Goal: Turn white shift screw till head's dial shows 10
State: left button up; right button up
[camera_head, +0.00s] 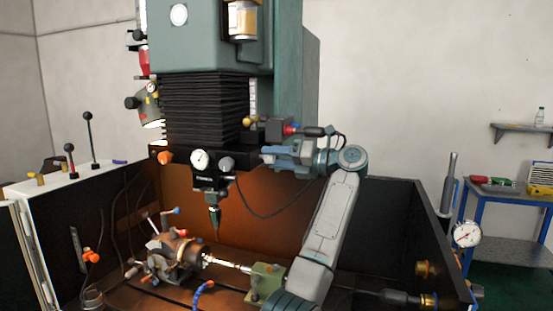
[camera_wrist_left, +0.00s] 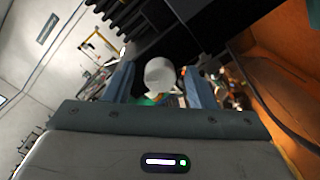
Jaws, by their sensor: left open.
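The head's dial (camera_head: 200,160) is a small white round face on the front of the machine head, above the pointed tool; its reading is too small to make out. My right gripper is out of view.
Black bellows (camera_head: 203,112) hang above the head. Below are the chuck (camera_head: 178,252) and a green tailstock block (camera_head: 265,281) in the dark-walled enclosure. An orange knob (camera_head: 165,158) is at the head's left. A black cable (camera_head: 262,214) loops below my gripper.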

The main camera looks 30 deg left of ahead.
pick_arm(q)
jog(key=b+v, duration=0.3)
jog(key=v, duration=0.7)
jog(key=shift+d+b, duration=0.35)
jog(key=shift+b, duration=0.05)
